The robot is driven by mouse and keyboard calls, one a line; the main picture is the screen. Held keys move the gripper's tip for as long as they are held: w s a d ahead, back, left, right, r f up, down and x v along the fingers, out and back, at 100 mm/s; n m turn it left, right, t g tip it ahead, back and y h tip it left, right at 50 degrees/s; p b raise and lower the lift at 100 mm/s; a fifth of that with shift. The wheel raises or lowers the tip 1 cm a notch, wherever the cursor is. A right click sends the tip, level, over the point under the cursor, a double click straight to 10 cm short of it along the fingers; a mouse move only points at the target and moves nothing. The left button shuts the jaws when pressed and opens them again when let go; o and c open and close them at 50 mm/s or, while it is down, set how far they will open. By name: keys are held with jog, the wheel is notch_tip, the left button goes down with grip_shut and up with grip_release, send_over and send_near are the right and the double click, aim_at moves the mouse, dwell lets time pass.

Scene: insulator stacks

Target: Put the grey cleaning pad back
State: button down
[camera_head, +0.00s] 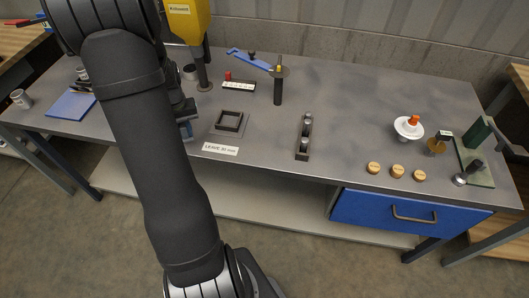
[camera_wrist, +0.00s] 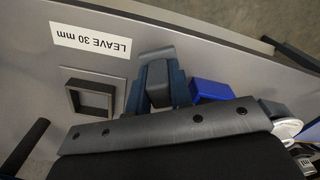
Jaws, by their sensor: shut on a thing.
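My gripper (camera_wrist: 160,84) is shut on the grey cleaning pad (camera_wrist: 157,86), a grey block between its dark blue fingers in the wrist view. The gripper is over the bench, beside a square dark frame (camera_wrist: 90,99) on a light plate; the frame is empty. In the head view the frame (camera_head: 229,121) sits just right of my gripper (camera_head: 187,122), which is mostly hidden behind my arm. The pad cannot be made out clearly there. A label reading "LEAVE 30 mm" (camera_head: 220,149) lies in front of the frame.
A blue mat (camera_head: 70,105) lies at the left. A yellow machine (camera_head: 187,20) stands behind the frame. A dark rack (camera_head: 304,138) stands to the right, with several wooden discs (camera_head: 396,170) and a white disc-shaped part (camera_head: 408,128) farther right. The bench between is mostly clear.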

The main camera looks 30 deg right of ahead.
jog(key=s+d+r+m, duration=0.3)
jog(key=s+d, duration=0.8)
jog(key=s, duration=0.3)
jog(key=s+d+r+m, duration=0.3)
jog(key=s+d+r, duration=0.1)
jog(key=s+d, duration=0.8)
jog(key=w+a+f, duration=0.1)
jog(key=w+f, duration=0.1)
jog(key=w, duration=0.1)
jog(key=w+a+f, duration=0.1)
jog(key=w+f, duration=0.2)
jog(key=w+a+f, duration=0.1)
jog(key=w+f, duration=0.1)
jog(key=w, duration=0.1)
jog(key=shift+w+a+f, duration=0.2)
jog(key=shift+w+a, duration=0.1)
jog(key=shift+w, duration=0.1)
jog(key=shift+f, duration=2)
jog(key=shift+f, duration=0.15)
jog(key=c, duration=1.3)
grip_release()
